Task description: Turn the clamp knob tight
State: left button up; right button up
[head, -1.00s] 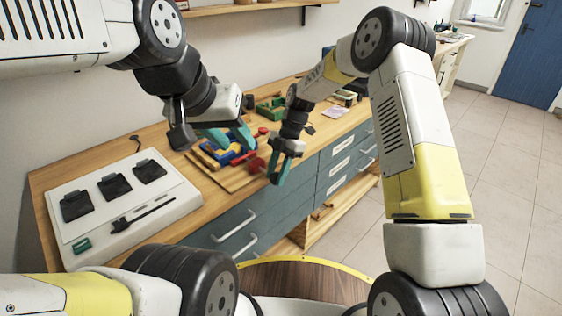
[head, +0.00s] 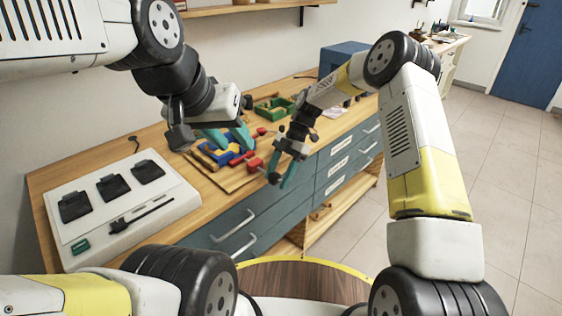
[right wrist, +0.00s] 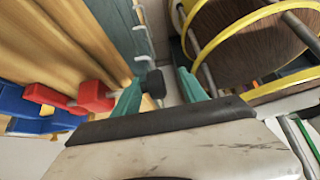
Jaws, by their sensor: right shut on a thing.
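The clamp is a set of red and blue parts on a wooden board (head: 232,184) on the bench; its red block (head: 254,164) is near the front edge. In the right wrist view the red block (right wrist: 95,96) sits on the clamp's screw beside blue parts (right wrist: 40,112). A black knob (right wrist: 155,82) lies between the teal fingers of my right gripper (right wrist: 158,86), which is shut on it. In the head view the right gripper (head: 281,170) is tilted just right of the red block. My left gripper (head: 228,139) has its teal fingers at the blue and yellow parts; its grip is unclear.
A white case (head: 120,209) with black pads lies at the bench's left. A green tray (head: 272,107) stands behind the board and a blue box (head: 343,60) at the back. Drawers with handles (head: 238,224) are below the bench. Open floor (head: 510,150) lies to the right.

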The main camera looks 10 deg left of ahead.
jog(key=shift+w+a+r, duration=0.1)
jog(key=shift+a+r, duration=0.05)
jog(key=shift+a, duration=0.05)
dwell(0.5)
jog(key=shift+w+r, duration=0.15)
jog(key=v, duration=0.7)
jog(key=shift+r, duration=0.2)
jog(key=shift+d, duration=0.1)
